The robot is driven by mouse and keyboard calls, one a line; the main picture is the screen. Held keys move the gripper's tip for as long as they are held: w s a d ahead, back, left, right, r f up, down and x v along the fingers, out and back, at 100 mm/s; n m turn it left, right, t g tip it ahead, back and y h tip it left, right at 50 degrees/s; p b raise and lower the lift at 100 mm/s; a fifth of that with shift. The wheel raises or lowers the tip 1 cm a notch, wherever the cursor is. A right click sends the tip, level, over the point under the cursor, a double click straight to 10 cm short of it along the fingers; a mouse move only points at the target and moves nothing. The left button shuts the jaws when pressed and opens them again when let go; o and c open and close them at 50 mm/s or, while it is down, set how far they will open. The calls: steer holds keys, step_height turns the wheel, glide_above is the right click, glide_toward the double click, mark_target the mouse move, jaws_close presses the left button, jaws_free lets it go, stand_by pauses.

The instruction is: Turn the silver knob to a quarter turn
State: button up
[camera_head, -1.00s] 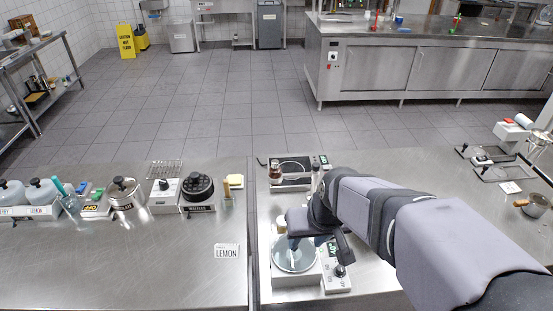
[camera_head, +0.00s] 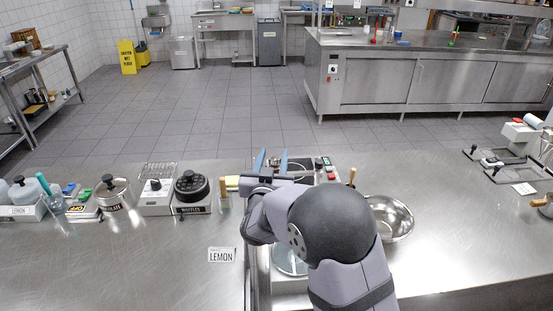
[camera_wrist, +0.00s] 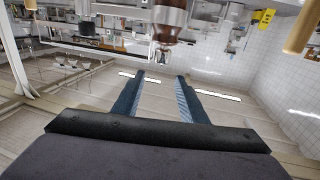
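My gripper (camera_head: 271,162) is over the back part of the counter at the center, its two blue fingers apart and pointing away from the camera. The wrist view shows the fingers (camera_wrist: 161,80) with an empty gap between them. Another device with a display and small controls (camera_head: 326,165) stands just right of the fingers, partly hidden by my arm. I cannot tell for sure which knob is the silver one.
A black waffle maker (camera_head: 193,185) and a lidded pot (camera_head: 114,193) stand on the left counter (camera_head: 130,255). A metal bowl (camera_head: 391,217) sits right of my arm. A brown-topped object (camera_wrist: 170,14) shows beyond the fingers.

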mark_target(275, 162)
step_height(275, 162, down, 3)
steer(key=shift+f, duration=0.1)
steer(key=shift+w+d+p, duration=0.25)
steer(key=shift+w+p, duration=0.2)
steer(key=shift+w, duration=0.75)
steer(key=shift+w+d+p, duration=0.25)
steer(key=shift+w+p, duration=0.2)
steer(key=shift+w, duration=0.75)
steer(key=shift+w+d+p, duration=0.25)
steer(key=shift+w+p, duration=0.2)
steer(key=shift+w, duration=0.75)
jaws_close()
